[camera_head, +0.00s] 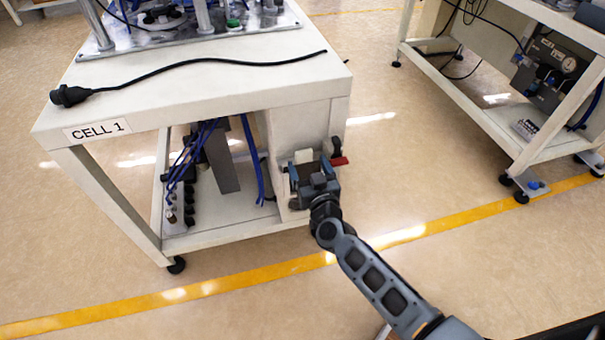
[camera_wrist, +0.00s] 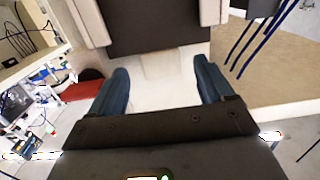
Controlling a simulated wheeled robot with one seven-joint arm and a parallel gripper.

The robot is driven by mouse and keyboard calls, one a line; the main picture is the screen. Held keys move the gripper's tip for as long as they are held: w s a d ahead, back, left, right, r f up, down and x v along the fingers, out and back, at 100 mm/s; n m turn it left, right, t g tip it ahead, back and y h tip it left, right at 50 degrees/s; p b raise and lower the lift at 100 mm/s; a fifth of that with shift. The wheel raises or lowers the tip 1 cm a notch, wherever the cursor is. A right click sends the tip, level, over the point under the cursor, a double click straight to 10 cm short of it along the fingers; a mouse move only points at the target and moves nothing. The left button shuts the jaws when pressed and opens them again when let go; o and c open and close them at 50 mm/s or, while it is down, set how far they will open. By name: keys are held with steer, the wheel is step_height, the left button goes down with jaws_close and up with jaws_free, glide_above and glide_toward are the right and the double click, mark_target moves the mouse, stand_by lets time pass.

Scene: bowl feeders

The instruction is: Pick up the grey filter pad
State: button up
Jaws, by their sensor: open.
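My gripper (camera_head: 314,168) is at the right end of the CELL 1 bench, in front of a pale box-like part. In the wrist view the two blue-grey fingers of my gripper (camera_wrist: 161,72) are spread apart, with a white surface visible between them and nothing held. A dark grey flat piece (camera_wrist: 157,28) lies just beyond the fingertips, between pale side pieces. I cannot tell for sure whether it is the grey filter pad. In the head view my gripper hides most of this spot.
A red part (camera_wrist: 80,90) is close left of the fingers; it also shows in the head view (camera_head: 340,161). The CELL 1 bench (camera_head: 215,90) carries a black cable (camera_head: 200,63). Blue hoses (camera_head: 203,140) hang below it. Open floor separates it from another bench (camera_head: 470,105).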

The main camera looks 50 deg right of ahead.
mark_target(305, 159)
steer(key=b+x, duration=0.1)
steer(key=x, duration=0.3)
steer(key=shift+w+r, duration=0.1)
steer(key=shift+w, duration=0.1)
steer(key=c, duration=1.4)
